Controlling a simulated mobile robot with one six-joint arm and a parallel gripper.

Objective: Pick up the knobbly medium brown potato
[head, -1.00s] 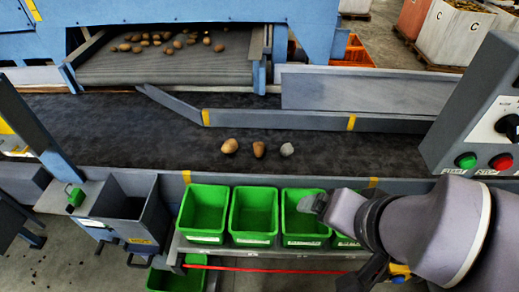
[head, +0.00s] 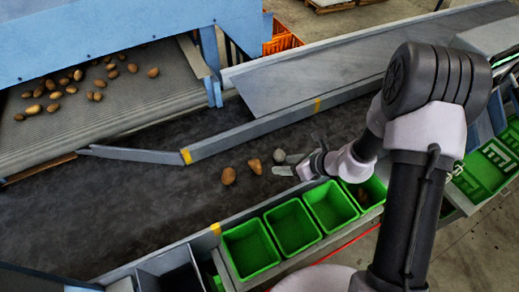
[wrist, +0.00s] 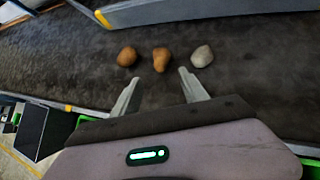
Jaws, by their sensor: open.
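Three lumps lie in a row on the dark belt. The middle one, an uneven, knobbly brown potato (head: 255,166), also shows in the wrist view (wrist: 161,61), narrowing towards my gripper. A smoother orange-brown potato (head: 228,175) lies to its left, also in the wrist view (wrist: 127,56). A pale grey lump (head: 280,156) lies to its right, also in the wrist view (wrist: 202,56). My gripper (wrist: 159,78) is open and empty. Its fingers point at the row, with the knobbly potato ahead of the gap between them. The head view shows my gripper (head: 296,161) close to the grey lump.
Green bins (head: 251,250) line the belt's near side. A grey divider rail (head: 250,130) with yellow marks runs along the far side. More potatoes lie on the upper conveyor (head: 120,105) at left. The belt left of the row is clear.

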